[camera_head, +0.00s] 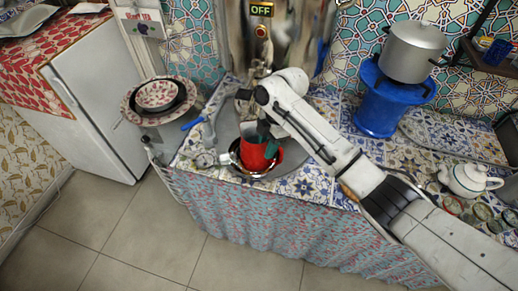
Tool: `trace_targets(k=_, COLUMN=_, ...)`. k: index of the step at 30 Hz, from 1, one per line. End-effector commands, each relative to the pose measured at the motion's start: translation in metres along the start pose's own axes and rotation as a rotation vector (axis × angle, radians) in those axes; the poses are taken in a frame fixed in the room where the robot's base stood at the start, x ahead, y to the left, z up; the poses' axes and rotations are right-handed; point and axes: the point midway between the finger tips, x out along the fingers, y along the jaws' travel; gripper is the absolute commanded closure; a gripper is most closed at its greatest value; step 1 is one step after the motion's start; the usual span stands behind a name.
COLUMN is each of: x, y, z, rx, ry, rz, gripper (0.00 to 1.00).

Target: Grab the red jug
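The red jug (253,158) stands upright in a dark round pan or bowl (236,169) at the front edge of the tiled counter, below the metal samovar. My white arm reaches in from the lower right. My gripper (267,138) points down at the top of the jug. Its dark fingers overlap the jug's rim and upper right side. Part of the jug's top is hidden behind the gripper. I cannot tell whether the fingers touch the jug or are closed on it.
The samovar (283,40) rises just behind the jug. A blue-handled tool (193,124) lies to the left. A steel pot (412,50) sits on a blue stand (377,110) at the right. A white teapot (467,180) and several small glasses are at the far right.

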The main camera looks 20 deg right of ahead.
Motion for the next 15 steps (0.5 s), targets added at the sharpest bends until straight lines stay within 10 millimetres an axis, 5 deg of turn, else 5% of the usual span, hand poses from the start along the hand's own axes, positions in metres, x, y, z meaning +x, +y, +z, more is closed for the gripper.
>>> trace_targets(k=8, x=0.0000, y=-0.0001, z=0.0000, rx=0.000, ry=0.000, rz=0.000, gripper=1.00)
trace_targets(k=15, x=0.0001, y=-0.0002, z=0.0000, rx=0.000, ry=0.000, rz=-0.001, gripper=1.00)
